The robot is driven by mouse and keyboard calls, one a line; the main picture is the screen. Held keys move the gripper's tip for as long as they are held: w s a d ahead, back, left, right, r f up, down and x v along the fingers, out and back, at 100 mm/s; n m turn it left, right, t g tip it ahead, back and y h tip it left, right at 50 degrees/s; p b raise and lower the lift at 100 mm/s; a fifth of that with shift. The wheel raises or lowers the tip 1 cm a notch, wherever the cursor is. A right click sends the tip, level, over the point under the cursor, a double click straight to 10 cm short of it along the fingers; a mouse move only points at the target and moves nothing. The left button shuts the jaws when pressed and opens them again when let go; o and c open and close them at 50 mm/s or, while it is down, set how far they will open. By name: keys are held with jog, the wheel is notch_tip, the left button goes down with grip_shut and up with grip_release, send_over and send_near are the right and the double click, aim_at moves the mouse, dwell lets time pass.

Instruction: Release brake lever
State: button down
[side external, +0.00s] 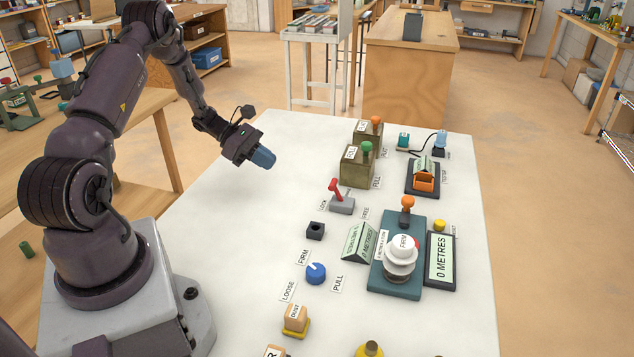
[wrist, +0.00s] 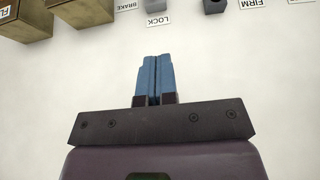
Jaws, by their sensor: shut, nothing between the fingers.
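The brake lever (side external: 335,187) is a red handle on a small grey base (side external: 342,205) on the white table. It leans toward the LOCK label (side external: 323,202); the FREE label (side external: 365,214) is on the other side. My gripper (side external: 264,158) has blue fingers and hangs above the table, left of and behind the lever, apart from it. In the wrist view my gripper (wrist: 158,58) is shut and empty, over bare table. The LOCK label (wrist: 158,20) and the BRAKE label (wrist: 126,5) show at the top edge there; the red handle is out of that view.
Two olive boxes with a green knob (side external: 367,148) and an orange knob (side external: 376,121) stand behind the lever. A black socket block (side external: 315,231), a blue dial (side external: 316,273) and a teal pump-like unit (side external: 400,285) are nearer the camera. The table's left part is clear.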

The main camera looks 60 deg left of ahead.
send_near(339, 194)
jog(key=f, duration=0.3)
jog(key=shift+s+d+f, duration=0.2)
jog(key=shift+s, duration=0.1)
jog(key=shift+w+d+r, duration=0.4)
jog(key=shift+w+d, duration=0.4)
jog(key=shift+w+d+r, duration=0.15)
jog(key=shift+w+d, duration=0.3)
jog(key=shift+w, duration=0.05)
jog(key=shift+w+d+r+g+y, duration=0.35)
jog(key=shift+r+g+y, duration=0.15)
jog(key=shift+g+y, duration=0.2)
jog(key=shift+w+d+r+g+y, duration=0.45)
jog(key=shift+w+d+g+y, duration=0.15)
jog(key=shift+g+y, duration=0.1)
jog(key=d+g+y, duration=0.1)
jog(key=w+g+y, duration=0.1)
jog(key=shift+w+d+r+g+y, duration=0.35)
jog(key=shift+d+g+y, duration=0.05)
jog(key=shift+w+d, duration=0.6)
jog(key=shift+w, duration=0.05)
